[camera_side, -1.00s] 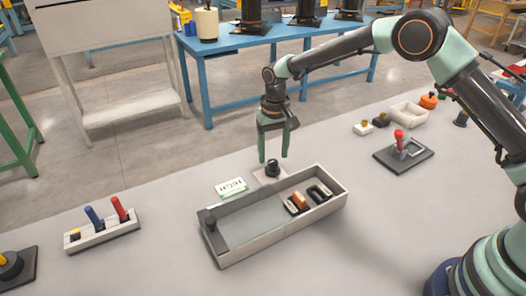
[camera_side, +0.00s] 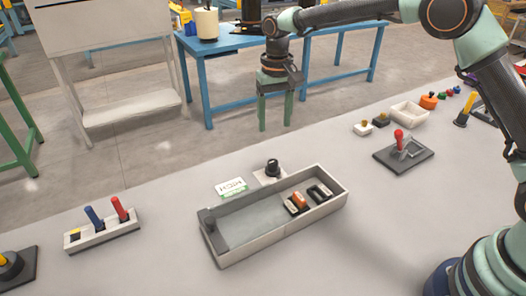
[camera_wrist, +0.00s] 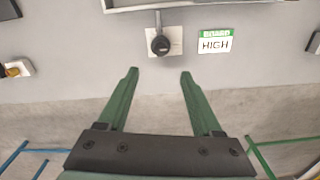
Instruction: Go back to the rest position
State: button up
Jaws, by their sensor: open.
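My gripper (camera_side: 275,112) hangs in the air above the far edge of the work table, its two green fingers apart and empty. It also shows in the wrist view (camera_wrist: 157,75), with nothing between the fingers. A black knob (camera_side: 272,167) on a pale square plate (camera_side: 262,178) stands below it, behind the long tray. The knob also shows in the wrist view (camera_wrist: 160,44), beyond the fingertips and apart from them. A sign reading HIGH (camera_wrist: 214,42) lies beside the plate.
A long grey tray (camera_side: 268,238) holds an orange-and-black part (camera_side: 297,203) and a black part (camera_side: 319,193). A rack (camera_side: 103,234) with blue and red handles stands left. A red-handled lever (camera_side: 400,140) on a dark base and a white bin (camera_side: 408,113) stand right. The front table is clear.

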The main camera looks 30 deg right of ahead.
jog(key=s+d+r+n+t, duration=0.1)
jog(key=s+d+r, duration=0.3)
jog(key=s+r, duration=0.15)
jog(key=s+d+r+t, duration=0.2)
jog(key=s+d+r, duration=0.1)
jog(key=s+r, duration=0.25)
jog(key=s+d+n+t, duration=0.1)
jog(key=s+d, duration=0.3)
jog(key=s, duration=0.8)
jog(key=shift+d+f+t, duration=0.25)
jog(key=shift+d+t, duration=0.15)
jog(key=shift+t, duration=0.3)
